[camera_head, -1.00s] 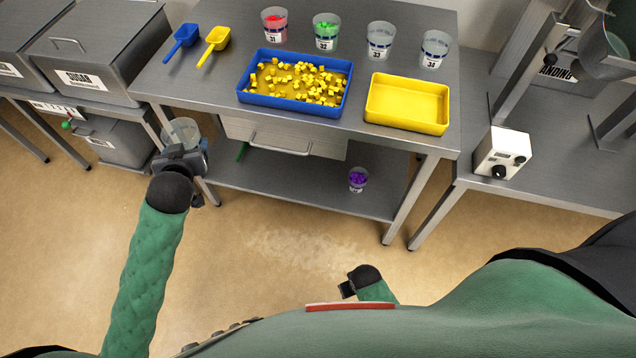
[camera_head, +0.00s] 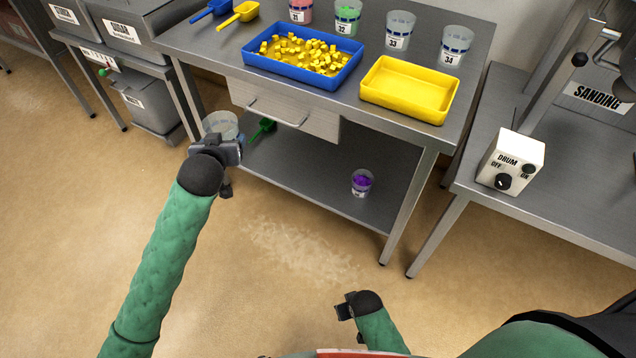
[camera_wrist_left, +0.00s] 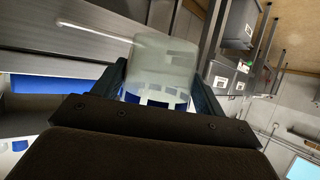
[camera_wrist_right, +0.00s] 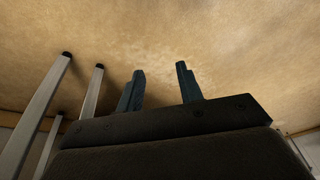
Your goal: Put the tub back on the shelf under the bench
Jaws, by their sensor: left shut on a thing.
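The tub (camera_head: 221,124) is a clear cup with a blue-marked band. My left gripper (camera_head: 222,148) is shut on it and holds it at the left front of the bench, beside the lower shelf's left end. In the left wrist view the tub (camera_wrist_left: 160,68) sits between the two fingers. The shelf under the bench (camera_head: 300,165) is grey metal. A tub with purple pieces (camera_head: 361,183) stands on its right part and a green scoop (camera_head: 262,129) lies at its left. My right gripper (camera_head: 345,307) is empty, low over the floor; its fingers (camera_wrist_right: 158,85) are apart in the right wrist view.
A drawer (camera_head: 285,108) hangs under the bench top above the shelf. The bench top holds a blue tray (camera_head: 302,75) of yellow pieces, a yellow tray (camera_head: 410,88) and several tubs. The shelf's middle is clear. A drum control box (camera_head: 510,160) stands on the right-hand bench.

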